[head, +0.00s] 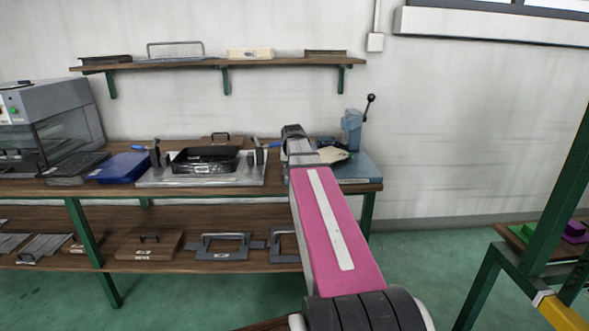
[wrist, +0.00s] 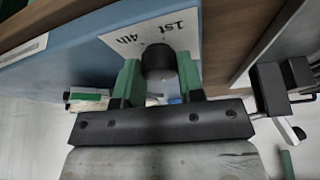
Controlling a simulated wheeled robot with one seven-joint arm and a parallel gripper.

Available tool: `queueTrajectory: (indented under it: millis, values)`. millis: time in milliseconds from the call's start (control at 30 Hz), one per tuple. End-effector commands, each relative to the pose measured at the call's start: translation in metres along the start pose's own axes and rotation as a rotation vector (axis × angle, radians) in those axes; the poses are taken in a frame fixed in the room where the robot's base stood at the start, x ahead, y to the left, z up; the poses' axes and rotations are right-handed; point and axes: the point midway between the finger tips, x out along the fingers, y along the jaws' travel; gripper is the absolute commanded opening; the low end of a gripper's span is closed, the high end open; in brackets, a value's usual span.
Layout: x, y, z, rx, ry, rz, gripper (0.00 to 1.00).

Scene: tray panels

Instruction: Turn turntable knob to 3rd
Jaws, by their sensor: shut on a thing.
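The black turntable knob (wrist: 158,61) shows in the wrist view, set against a white label plate (wrist: 120,42) that reads "1st" and "4th". The plate is on the side of a blue base (wrist: 70,50). My gripper (wrist: 160,75) has its two green fingers on either side of the knob, shut on it. In the head view the blue base (head: 358,170) stands at the right end of the bench, partly behind my arm. The knob and my fingertips are hidden there. Other position marks are not visible.
A metal fixture with a black tray (head: 206,160) sits left of my arm on the wooden bench (head: 110,192). A blue press with a black lever knob (head: 352,128) rises at the back right. A blue tray (head: 122,168) lies farther left. A shelf (head: 220,62) hangs above.

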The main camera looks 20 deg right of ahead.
Motion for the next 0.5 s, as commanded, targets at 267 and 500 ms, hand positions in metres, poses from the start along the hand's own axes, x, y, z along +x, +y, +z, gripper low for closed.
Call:
queueTrajectory:
  millis: [267,500]
  values:
    - [0.0002,-0.0019,-0.0007,0.237,0.0,0.099,0.12]
    - [0.0004,-0.0019,-0.001,0.416,-0.001,0.173,0.12]
